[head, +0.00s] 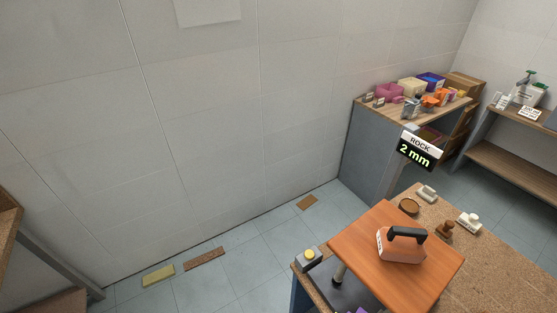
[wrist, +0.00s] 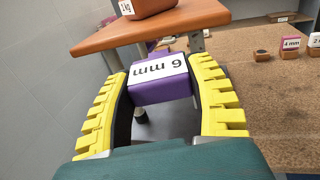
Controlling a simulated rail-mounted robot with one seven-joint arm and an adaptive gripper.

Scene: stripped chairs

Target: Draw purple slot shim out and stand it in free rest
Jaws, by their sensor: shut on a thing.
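The purple slot shim (wrist: 150,92), with a white "6 mm" label that reads upside down, sits between the yellow fingers of my gripper (wrist: 163,76) in the wrist view. My gripper is shut on it. The far end of the shim is partly hidden, and I cannot tell whether it touches a leg. An orange-brown seat board (head: 372,247) on metal legs stands beyond it, also in the wrist view (wrist: 180,26). A weight with a dark handle (head: 400,246) rests on the board. Only small purple bits show at the bottom edge of the head view.
A sign (head: 418,152) reads "ROCK 2 mm". Labelled blocks, one marked "4 mm" (wrist: 290,46), stand on the speckled bench (wrist: 265,95) to the right. A yellow button box (head: 309,256) sits at the bench's left corner. A side counter (head: 375,145) holds coloured bins.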

